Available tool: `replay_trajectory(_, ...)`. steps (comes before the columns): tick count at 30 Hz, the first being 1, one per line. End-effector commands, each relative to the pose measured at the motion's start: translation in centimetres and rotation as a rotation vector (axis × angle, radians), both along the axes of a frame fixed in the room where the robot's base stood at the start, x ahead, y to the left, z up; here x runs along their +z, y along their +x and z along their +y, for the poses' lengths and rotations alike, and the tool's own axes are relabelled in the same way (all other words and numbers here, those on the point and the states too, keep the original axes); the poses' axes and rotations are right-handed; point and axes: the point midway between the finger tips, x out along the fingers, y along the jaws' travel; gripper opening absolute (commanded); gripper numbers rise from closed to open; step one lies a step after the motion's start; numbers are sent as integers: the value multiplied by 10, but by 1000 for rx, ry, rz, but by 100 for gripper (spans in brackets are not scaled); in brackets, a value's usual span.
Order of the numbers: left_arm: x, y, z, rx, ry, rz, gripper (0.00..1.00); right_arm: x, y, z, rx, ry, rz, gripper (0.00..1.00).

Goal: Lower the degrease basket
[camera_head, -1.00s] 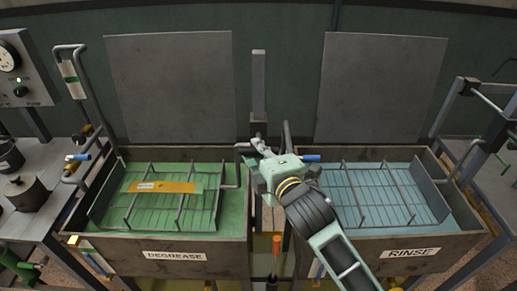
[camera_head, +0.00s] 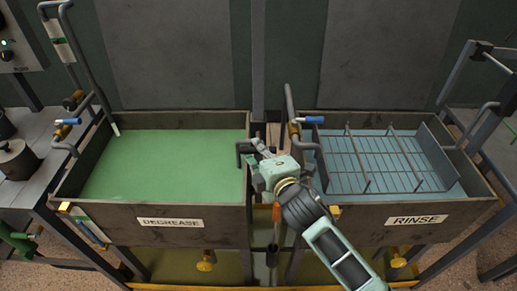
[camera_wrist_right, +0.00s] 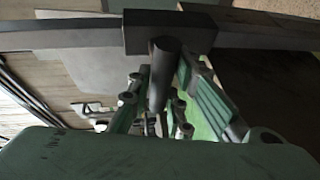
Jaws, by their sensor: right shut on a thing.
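The degrease tank (camera_head: 200,209) is at the left in the head view, filled with opaque green liquid (camera_head: 165,165). The degrease basket and its orange part do not show above the liquid now. My right gripper (camera_head: 258,150) is between the two tanks, at the inner edge of the degrease tank. In the right wrist view its fingers (camera_wrist_right: 155,115) are shut around a dark round bar (camera_wrist_right: 163,75), which seems to be the basket's handle. My left gripper is not in view.
The rinse tank (camera_head: 440,209) is at the right, with a wire basket (camera_head: 375,160) in blue liquid. Pipes with blue-handled valves (camera_head: 311,120) stand by both tanks. A side table with a pot (camera_head: 17,158) is at the left.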

Motion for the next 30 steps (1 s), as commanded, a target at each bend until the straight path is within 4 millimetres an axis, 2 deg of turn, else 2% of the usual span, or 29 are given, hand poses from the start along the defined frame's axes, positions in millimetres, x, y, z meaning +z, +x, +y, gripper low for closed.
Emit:
replay_trajectory(1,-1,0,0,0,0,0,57,-13,-3,0,-3,-1,30,0)
replay_trajectory(6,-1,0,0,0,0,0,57,-14,-3,0,-2,0,31,0)
replay_trajectory(7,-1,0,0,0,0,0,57,-14,-3,0,-2,0,31,19)
replay_trajectory(13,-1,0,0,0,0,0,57,-12,-3,0,-1,-4,27,36)
replay_trajectory(26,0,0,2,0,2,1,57,-6,-2,-1,-2,-3,13,36)
replay_trajectory(30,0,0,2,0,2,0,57,-5,-10,-4,-1,-4,11,36)
